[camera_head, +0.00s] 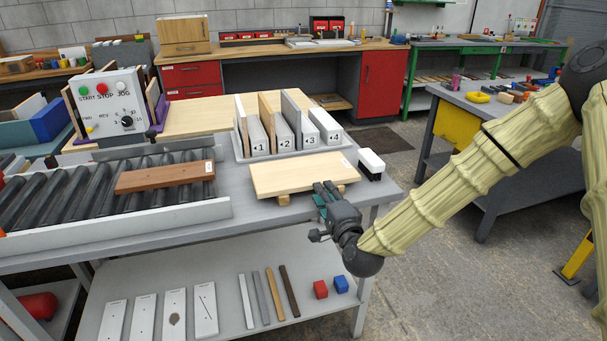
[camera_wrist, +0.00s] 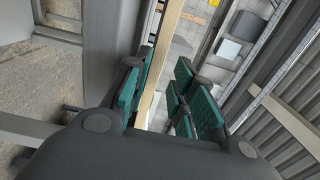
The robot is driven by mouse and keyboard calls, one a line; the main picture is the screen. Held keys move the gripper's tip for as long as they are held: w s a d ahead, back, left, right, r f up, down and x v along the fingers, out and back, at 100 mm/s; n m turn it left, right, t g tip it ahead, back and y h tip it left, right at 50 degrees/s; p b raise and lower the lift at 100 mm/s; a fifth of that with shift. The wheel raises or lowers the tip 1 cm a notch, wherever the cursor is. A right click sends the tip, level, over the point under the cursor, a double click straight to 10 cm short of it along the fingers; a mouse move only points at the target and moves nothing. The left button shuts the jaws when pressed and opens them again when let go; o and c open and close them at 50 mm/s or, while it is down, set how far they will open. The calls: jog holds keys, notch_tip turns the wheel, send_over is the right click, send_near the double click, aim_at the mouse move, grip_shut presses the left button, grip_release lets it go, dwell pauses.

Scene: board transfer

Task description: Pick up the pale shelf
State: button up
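The pale shelf (camera_head: 300,174) is a light wooden board lying flat on small wooden supports at the right end of the grey bench. My gripper (camera_head: 325,194) is at its front right edge. In the wrist view the shelf's narrow edge (camera_wrist: 164,52) runs between the teal finger pads of my gripper (camera_wrist: 160,90). The pads stand apart, with a visible gap on the right side of the edge, so my gripper looks open around it. Part of the shelf's front edge is hidden behind my gripper in the head view.
A rack (camera_head: 283,151) with numbered slots and upright boards stands behind the shelf. A white-topped black block (camera_head: 371,165) is close to its right. A brown board (camera_head: 165,177) lies on the roller conveyor (camera_head: 75,187) at left. A lower bench shelf (camera_head: 237,264) holds several small pieces.

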aim_at(315, 179)
jog(key=shift+f+p+x, duration=0.1)
jog(key=shift+p+x, duration=0.15)
jog(key=shift+x, duration=1.55)
jog(key=shift+f+p+x, duration=0.15)
jog(key=shift+p+x, duration=0.1)
jog(key=shift+x, duration=1.55)
jog(key=shift+a+r, duration=0.1)
grip_shut()
